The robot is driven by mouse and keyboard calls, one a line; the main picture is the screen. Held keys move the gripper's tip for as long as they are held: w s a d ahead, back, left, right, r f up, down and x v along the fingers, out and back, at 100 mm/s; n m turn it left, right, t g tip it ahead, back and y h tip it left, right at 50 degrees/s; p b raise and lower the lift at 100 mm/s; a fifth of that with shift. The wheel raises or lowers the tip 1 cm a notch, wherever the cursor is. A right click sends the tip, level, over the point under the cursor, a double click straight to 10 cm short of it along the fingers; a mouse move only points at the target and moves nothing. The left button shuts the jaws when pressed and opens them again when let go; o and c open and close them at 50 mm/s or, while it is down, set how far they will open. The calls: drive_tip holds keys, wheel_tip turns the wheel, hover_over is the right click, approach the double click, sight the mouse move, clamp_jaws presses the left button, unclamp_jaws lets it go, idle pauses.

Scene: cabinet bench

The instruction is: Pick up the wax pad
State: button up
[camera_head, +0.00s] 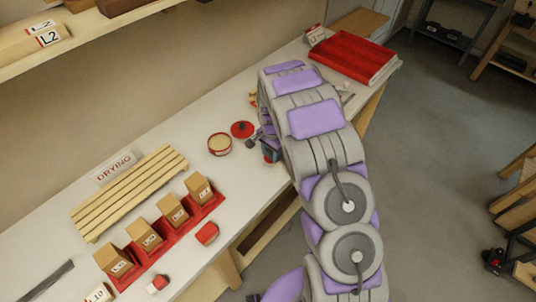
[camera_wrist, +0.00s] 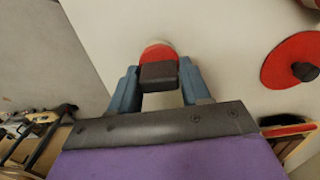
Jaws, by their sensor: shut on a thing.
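My gripper (camera_wrist: 160,85) is shut on a dark block-shaped grip (camera_wrist: 158,75) in the wrist view. A red rounded part (camera_wrist: 158,52) shows just beyond the grip; together they look like the wax pad. Its underside is hidden, so I cannot tell whether it touches the bench. In the head view my gripper (camera_head: 268,150) is over the bench's front part, largely covered by my arm, and the pad is barely visible there. A round red tin with pale yellow contents (camera_head: 219,144) stands open to the left. Its red lid (camera_head: 242,129) with a dark knob lies beside it.
A slatted drying rack (camera_head: 130,190) and a red holder (camera_head: 170,236) with several wooden blocks stand left on the white bench. Two small red-and-white items lie before the holder. A red tray (camera_head: 354,58) is at the far end. A shelf (camera_head: 85,38) overhangs at upper left.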

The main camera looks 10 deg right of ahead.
drive_tip(key=r, duration=0.1)
drive_tip(key=d+r, duration=0.1)
drive_tip(key=r, duration=0.1)
drive_tip(key=shift+s, duration=0.1)
drive_tip(key=s, duration=0.4)
drive_tip(key=shift+s+d+r+p, duration=0.15)
drive_tip(key=shift+s+r+p, duration=0.05)
drive_tip(key=shift+s+p, duration=0.15)
drive_tip(key=s+d, duration=0.4)
drive_tip(key=s, duration=0.6)
drive_tip(key=shift+r+p, duration=0.35)
drive_tip(key=shift+r, duration=0.1)
drive_tip(key=shift+d, duration=0.1)
drive_tip(key=o, duration=0.5)
drive_tip(key=shift+d, duration=0.3)
drive_tip(key=c, duration=0.4)
